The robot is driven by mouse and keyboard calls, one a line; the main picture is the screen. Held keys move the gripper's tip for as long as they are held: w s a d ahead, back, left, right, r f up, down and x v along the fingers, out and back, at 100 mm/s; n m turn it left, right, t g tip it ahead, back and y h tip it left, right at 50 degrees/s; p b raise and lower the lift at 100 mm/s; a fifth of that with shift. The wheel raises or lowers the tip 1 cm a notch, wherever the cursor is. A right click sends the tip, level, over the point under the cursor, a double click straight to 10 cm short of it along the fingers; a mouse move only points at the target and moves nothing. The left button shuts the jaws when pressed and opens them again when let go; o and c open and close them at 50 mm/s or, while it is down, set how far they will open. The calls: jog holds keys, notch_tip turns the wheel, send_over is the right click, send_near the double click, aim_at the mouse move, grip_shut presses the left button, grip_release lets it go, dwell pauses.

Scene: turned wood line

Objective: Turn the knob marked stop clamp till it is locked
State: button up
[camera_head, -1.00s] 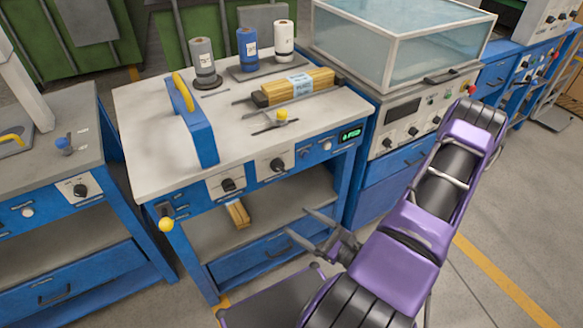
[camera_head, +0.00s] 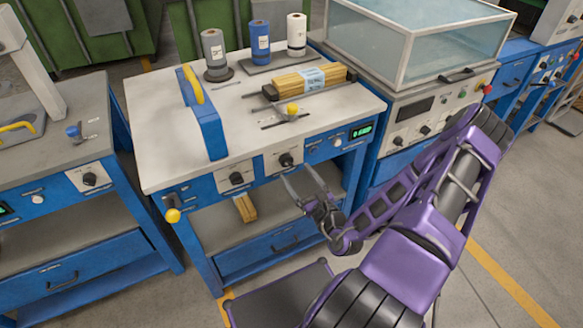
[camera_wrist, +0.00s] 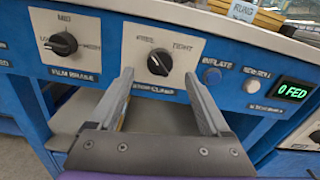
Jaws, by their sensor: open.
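The black stop clamp knob (camera_head: 286,160) sits on a pale plate on the blue front panel of the middle bench. In the wrist view the knob (camera_wrist: 159,62) has marks that look like FREE at upper left and TIGHT at upper right. Its pointer direction is hard to tell. The label below it is partly covered by my finger. My gripper (camera_head: 296,174) is open and empty in front of the panel. In the wrist view its fingertips lie on either side of the knob and a little below it, and no contact shows.
A similar film brake knob (camera_wrist: 63,43) is to the left. A yellow-knobbed lever (camera_head: 292,109) and a wrapped wood bundle (camera_head: 311,80) lie on the bench top (camera_head: 160,150).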

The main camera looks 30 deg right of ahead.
aim_at(289, 165)
jog(key=shift+w+a, duration=0.1)
jog(key=shift+w, duration=2)
grip_shut()
